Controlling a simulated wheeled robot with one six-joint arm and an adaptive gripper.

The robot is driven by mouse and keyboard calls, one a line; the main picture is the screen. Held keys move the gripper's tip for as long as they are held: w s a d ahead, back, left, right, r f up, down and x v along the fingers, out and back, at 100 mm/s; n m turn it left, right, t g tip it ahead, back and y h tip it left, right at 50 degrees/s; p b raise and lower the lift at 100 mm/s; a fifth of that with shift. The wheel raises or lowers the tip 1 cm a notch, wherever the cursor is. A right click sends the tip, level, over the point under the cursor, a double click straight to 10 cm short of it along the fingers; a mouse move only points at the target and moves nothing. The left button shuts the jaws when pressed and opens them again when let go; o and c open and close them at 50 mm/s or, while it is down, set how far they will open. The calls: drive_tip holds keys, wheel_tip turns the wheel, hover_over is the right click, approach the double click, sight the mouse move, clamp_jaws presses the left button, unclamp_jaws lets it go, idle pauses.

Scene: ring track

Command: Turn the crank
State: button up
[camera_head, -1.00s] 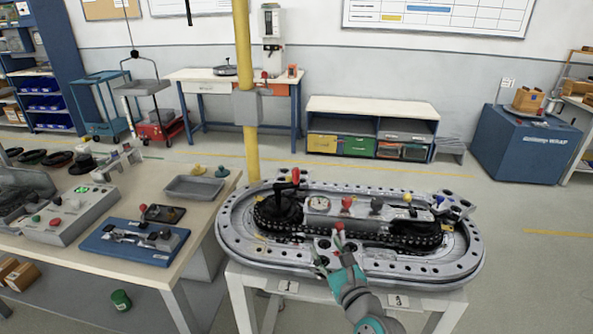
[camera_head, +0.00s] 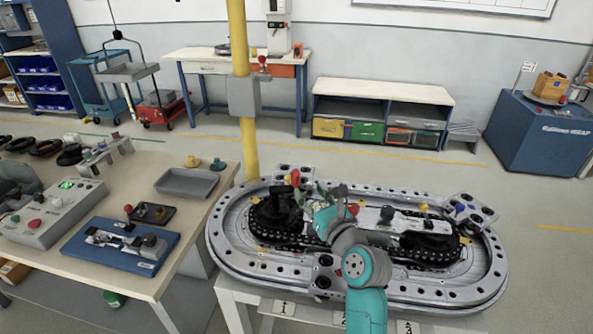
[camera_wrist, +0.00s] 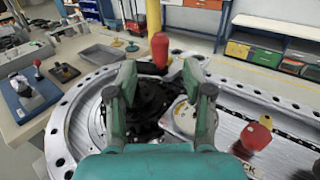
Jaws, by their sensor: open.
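The crank's red handle (camera_head: 295,178) stands upright above the black wheel at the left end of the oval ring track (camera_head: 228,255). In the wrist view the red handle (camera_wrist: 159,50) shows just beyond and between the open fingers, with the black wheel (camera_wrist: 152,98) below it. My gripper (camera_head: 312,190) is open and empty, close to the right of the handle in the head view. I cannot tell whether a finger touches it. My arm hides part of the track's middle.
A yellow post (camera_head: 245,100) rises behind the track. A workbench (camera_head: 195,215) with a grey tray (camera_head: 187,183) and a blue fixture (camera_head: 122,245) stands at the left. Other knobs, one of them red (camera_wrist: 256,134), stand along the track's middle.

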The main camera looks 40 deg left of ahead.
sight(298, 176)
drive_tip(key=x, duration=0.9)
drive_tip(key=shift+w+a, duration=0.1)
drive_tip(key=shift+a, duration=0.1)
clamp_jaws()
